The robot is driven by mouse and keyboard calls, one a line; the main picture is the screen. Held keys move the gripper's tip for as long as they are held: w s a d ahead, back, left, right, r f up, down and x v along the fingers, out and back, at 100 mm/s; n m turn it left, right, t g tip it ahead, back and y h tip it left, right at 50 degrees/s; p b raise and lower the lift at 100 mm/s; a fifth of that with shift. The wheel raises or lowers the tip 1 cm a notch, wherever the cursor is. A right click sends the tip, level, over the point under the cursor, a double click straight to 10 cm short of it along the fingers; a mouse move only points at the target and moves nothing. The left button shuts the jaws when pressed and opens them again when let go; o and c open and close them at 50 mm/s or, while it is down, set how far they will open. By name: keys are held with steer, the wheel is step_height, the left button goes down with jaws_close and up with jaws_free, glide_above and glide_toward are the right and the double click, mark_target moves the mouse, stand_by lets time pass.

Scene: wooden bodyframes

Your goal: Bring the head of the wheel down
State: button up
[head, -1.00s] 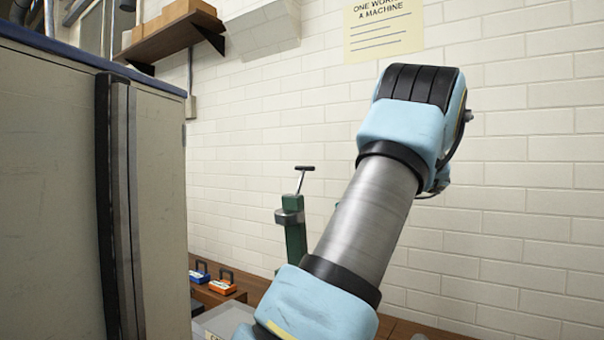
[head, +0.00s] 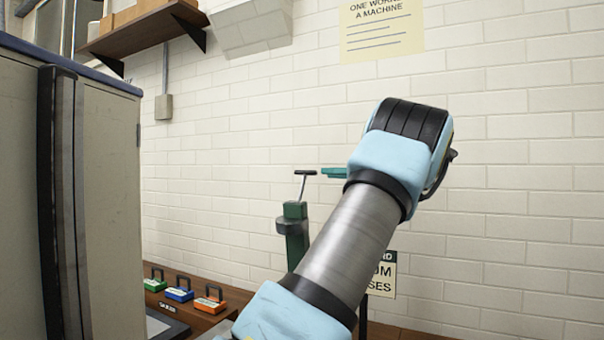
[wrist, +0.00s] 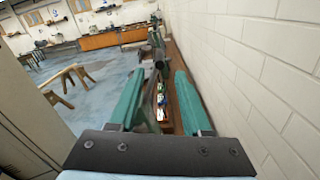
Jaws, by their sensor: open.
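A green machine post (head: 295,240) with a black T-handle (head: 304,183) on top stands near the wall in the head view, left of my arm. I take it for the wheel, but my arm hides its right side and no wheel shows clearly. My gripper (wrist: 158,77) has two green fingers spread apart in the wrist view, with nothing clearly held between them. In the head view, one green finger shows left of my wrist, right of the T-handle; the rest is hidden behind the arm.
A grey cabinet (head: 105,190) stands close on the left. Small green (head: 155,283), blue (head: 180,294) and orange (head: 209,304) cases sit on a wooden bench. A sign (head: 384,277) is partly hidden by my arm. The brick wall runs close on the right in the wrist view.

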mark_target(295, 172)
steer(key=p+x, duration=0.2)
steer(key=x, duration=0.7)
steer(key=shift+c, duration=0.2)
steer(key=shift+s, duration=0.1)
jaws_close()
steer(key=shift+d, duration=0.1)
stand_by(0.8)
